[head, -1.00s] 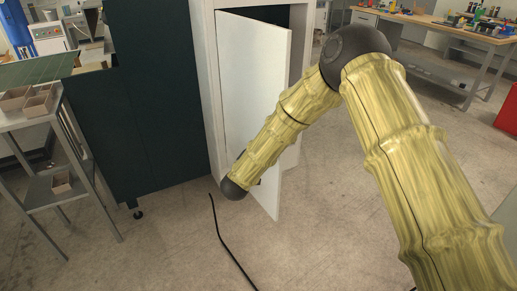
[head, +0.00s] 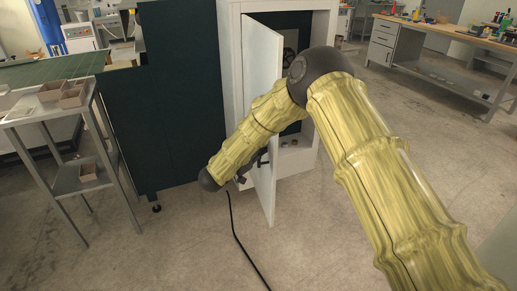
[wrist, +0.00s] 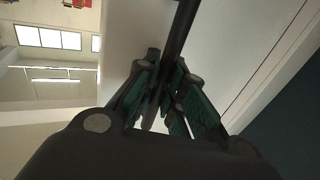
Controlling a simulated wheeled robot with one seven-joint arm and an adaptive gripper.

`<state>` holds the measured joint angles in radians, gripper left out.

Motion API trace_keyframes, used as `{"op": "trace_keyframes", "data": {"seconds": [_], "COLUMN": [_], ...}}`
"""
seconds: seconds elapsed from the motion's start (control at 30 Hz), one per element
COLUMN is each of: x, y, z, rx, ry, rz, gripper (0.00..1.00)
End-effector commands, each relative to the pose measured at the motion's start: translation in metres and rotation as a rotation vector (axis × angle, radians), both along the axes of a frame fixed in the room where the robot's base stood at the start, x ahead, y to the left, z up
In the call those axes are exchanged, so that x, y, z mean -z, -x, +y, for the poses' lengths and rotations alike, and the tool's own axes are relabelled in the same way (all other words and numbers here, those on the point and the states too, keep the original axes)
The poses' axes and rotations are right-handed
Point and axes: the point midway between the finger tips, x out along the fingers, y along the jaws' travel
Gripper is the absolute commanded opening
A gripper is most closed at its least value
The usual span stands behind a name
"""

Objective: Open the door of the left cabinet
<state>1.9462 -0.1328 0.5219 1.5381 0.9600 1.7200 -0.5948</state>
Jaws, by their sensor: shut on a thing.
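The cabinet (head: 328,22) is a white box with a dark interior. Its white door (head: 261,75) is hinged at the left and stands well open, swung out toward me. My gripper (head: 258,163) is at the door's lower part, partly hidden by my own arm. In the wrist view, my gripper's green-padded fingers (wrist: 168,92) close around a dark bar, the door handle (wrist: 181,30). The white door panel (wrist: 225,40) fills much of that view behind it. The exact contact of the fingers on the handle is hard to make out.
A dark green cabinet (head: 170,100) stands directly left. A grey shelf trolley (head: 78,108) with small boxes is at the far left. A workbench (head: 440,38) stands at the back right. A black cable (head: 235,232) lies on the otherwise clear floor before the door.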

Motion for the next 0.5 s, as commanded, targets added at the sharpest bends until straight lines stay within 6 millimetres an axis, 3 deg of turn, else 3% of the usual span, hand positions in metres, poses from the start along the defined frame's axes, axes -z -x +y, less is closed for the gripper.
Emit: {"op": "trace_keyframes", "data": {"seconds": [0.07,0.1,0.2,0.5], "x": [0.0026,0.0027,0.0026,0.0018], "y": [0.0022,0.0023,0.0019,0.0013], "z": [-0.0002,0.0000,0.0009,0.0027], "rx": [0.002,0.001,0.000,-0.003], "ry": [0.001,0.001,0.000,0.000], "rz": [0.005,0.005,0.004,0.003], "gripper": [0.00,0.14,0.33,0.33]}}
